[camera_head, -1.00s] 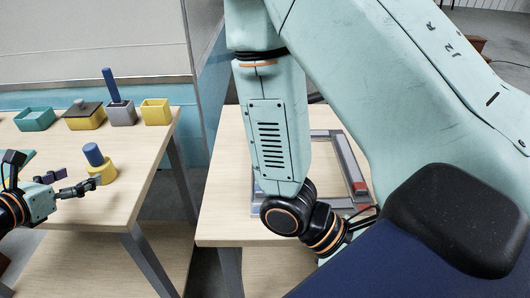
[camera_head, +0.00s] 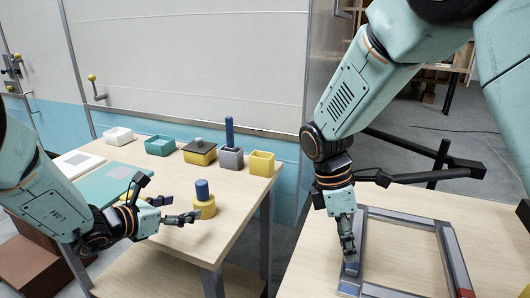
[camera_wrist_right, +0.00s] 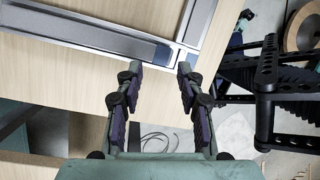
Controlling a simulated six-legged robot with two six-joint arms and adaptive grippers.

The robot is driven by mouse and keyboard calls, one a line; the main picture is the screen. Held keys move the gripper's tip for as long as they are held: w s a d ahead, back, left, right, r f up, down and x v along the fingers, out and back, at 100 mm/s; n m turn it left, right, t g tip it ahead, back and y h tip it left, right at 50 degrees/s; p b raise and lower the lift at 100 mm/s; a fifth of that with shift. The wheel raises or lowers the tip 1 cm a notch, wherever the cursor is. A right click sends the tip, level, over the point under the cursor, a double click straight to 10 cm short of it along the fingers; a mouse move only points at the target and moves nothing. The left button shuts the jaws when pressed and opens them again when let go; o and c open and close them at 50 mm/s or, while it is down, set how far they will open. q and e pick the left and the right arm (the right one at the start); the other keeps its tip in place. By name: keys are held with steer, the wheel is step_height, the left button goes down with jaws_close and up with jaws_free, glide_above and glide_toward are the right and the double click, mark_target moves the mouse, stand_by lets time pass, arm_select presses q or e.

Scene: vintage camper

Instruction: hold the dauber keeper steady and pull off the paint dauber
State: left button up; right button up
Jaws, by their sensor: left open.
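A yellow round holder (camera_head: 204,210), which looks like the dauber keeper, stands upright on the left table. A short blue cylinder (camera_head: 202,189), which looks like the paint dauber, sits upright in it. My left gripper (camera_head: 184,210) is open, its fingers pointing at the holder's left side, very close. I cannot tell whether they touch it. My right gripper (camera_head: 348,248) hangs over the right table at the left side of a grey frame, far from the holder. In the right wrist view its fingers (camera_wrist_right: 160,70) are apart with nothing between them.
Behind the holder stand a grey block with a tall blue stick (camera_head: 230,156), a yellow open box (camera_head: 261,163), a dark-lidded yellow box (camera_head: 199,152) and a teal box (camera_head: 160,146). The grey frame (camera_head: 404,215) lies on the right table. A gap separates the tables.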

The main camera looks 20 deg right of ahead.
mark_target(201, 203)
arm_select(q)
steer(key=shift+w+d+f, duration=0.2)
steer(key=shift+d, duration=0.25)
steer(key=shift+w, duration=0.1)
steer(key=shift+w+d+f, duration=0.2)
steer(key=x, duration=0.5)
steer(key=shift+w+d+f, duration=0.1)
steer(key=shift+w+d, duration=0.1)
steer(key=shift+d, duration=0.05)
steer(key=shift+w+d+f, duration=0.1)
steer(key=shift+w+d, duration=0.1)
arm_select(e)
steer(key=w+a+r+m+t+y, duration=0.1)
steer(key=w+a+r+t+y, duration=0.2)
steer(key=w+a, duration=0.8)
steer(key=w+a+r+m+t+y, duration=0.2)
steer(key=w+a+r, duration=0.5)
steer(key=w+a, duration=0.4)
steer(key=shift+w+r+t+y, duration=0.35)
steer(key=shift+t+y, duration=0.25)
steer(key=shift+y, duration=0.5)
arm_select(q)
steer(key=shift+w+d, duration=0.1)
steer(key=shift+d, duration=0.1)
arm_select(e)
steer(key=shift+d, duration=0.15)
